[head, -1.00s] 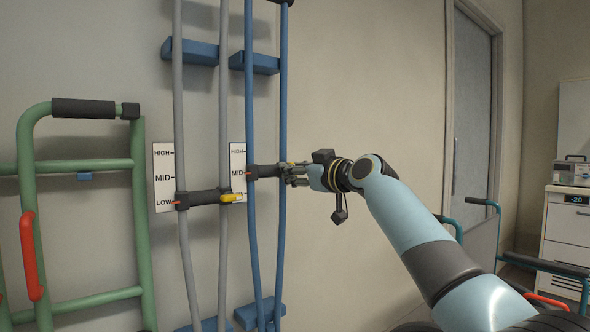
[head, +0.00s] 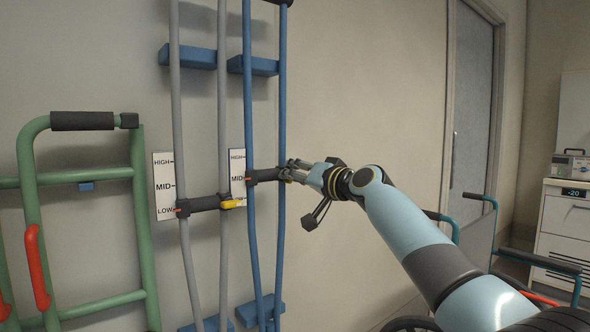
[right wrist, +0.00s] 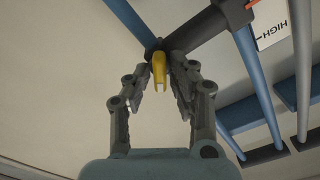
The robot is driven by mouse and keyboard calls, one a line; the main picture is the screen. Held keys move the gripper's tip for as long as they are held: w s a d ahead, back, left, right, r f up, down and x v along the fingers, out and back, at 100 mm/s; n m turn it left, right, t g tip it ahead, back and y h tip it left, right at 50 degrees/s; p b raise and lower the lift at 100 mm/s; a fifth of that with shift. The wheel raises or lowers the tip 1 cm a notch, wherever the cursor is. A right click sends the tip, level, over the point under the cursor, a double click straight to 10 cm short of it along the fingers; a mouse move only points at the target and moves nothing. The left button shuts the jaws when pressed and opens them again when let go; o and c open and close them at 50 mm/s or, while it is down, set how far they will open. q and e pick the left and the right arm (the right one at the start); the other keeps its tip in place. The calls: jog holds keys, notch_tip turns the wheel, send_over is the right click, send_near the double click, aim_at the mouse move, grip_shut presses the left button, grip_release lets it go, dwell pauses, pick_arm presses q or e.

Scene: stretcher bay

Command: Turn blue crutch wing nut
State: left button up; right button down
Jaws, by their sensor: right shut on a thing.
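The blue crutch (head: 283,100) stands against the wall, with a dark handgrip (head: 264,175) between its two tubes. A red pointer at the grip's left end sits about level with MID on the card (head: 237,160) behind it. My right gripper (head: 289,172) is at the grip's right end, and its fingers mostly hide the nut in the head view. In the right wrist view, the yellow wing nut (right wrist: 159,72) lies between the fingertips of my right gripper (right wrist: 159,84), which is shut on it. My left gripper is out of view.
A grey crutch (head: 223,110) with a yellow wing nut (head: 230,204) stands close on the left, its pointer near LOW. Further left is a green walking frame (head: 145,235). Blue brackets (head: 256,66) stick out from the wall. Right of the blue crutch the wall is clear.

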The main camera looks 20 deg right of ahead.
jog(key=m+p, duration=0.4)
jog(key=m, duration=0.6)
jog(key=shift+d+f+m+p, duration=0.1)
jog(key=shift+f+m+p, duration=0.05)
jog(key=shift+m+p, duration=0.2)
dwell(0.4)
jog(key=c, duration=1.3)
grip_release()
jog(key=shift+c, duration=0.2)
